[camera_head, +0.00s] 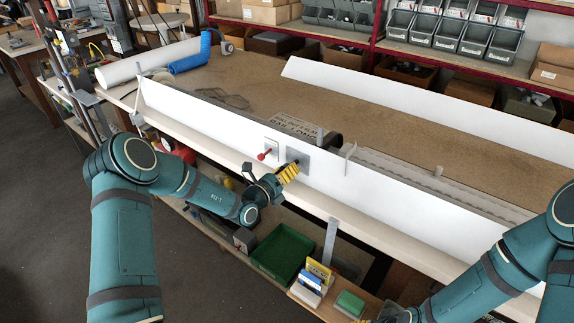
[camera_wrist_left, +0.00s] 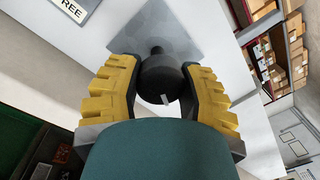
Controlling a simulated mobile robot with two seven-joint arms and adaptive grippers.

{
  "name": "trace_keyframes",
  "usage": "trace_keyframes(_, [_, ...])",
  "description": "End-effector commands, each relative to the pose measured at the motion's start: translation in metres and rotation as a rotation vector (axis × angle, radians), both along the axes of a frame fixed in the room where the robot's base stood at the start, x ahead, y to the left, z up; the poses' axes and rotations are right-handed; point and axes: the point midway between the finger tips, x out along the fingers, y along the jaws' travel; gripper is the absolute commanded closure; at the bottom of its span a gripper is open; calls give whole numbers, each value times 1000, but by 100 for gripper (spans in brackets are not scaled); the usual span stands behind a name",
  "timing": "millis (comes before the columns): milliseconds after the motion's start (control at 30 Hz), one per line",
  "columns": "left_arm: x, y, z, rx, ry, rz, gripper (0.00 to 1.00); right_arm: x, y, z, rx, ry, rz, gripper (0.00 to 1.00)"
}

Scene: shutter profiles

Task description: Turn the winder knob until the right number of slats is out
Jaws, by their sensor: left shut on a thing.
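The winder knob (camera_wrist_left: 163,78) is a dark round knob with a pale mark, on a grey square plate (camera_wrist_left: 168,32). The plate also shows in the head view (camera_head: 303,158) on the white front panel (camera_head: 210,125). My left gripper (camera_head: 290,172) has its yellow fingers on both sides of the knob and is shut on it; in the head view it hides the knob. Grey slats (camera_head: 410,172) lie behind the panel, right of a dark curved cover (camera_head: 334,142). My right arm enters at lower right; its gripper is mostly cut off at the bottom edge.
A red-knobbed lever (camera_head: 263,156) sits on the panel just left of the plate. A partly cropped sign (camera_wrist_left: 75,8) reads "REE". A white upright bracket (camera_head: 349,157) stands at the panel. A green crate (camera_head: 283,253) and small boxes sit below the bench.

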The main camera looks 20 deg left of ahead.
Motion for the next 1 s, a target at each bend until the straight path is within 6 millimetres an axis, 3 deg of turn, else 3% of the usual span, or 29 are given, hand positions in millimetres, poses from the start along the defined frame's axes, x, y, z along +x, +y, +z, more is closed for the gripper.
trace_keyframes(600, [-1, -2, 3, -555, 202, -2, 97, 18, -3, 57, -9, -41, -31, 53])
trace_keyframes(1000, [-1, -2, 4, -913, 331, -2, 97, 17, -5, 89, -2, -41, -30, 53])
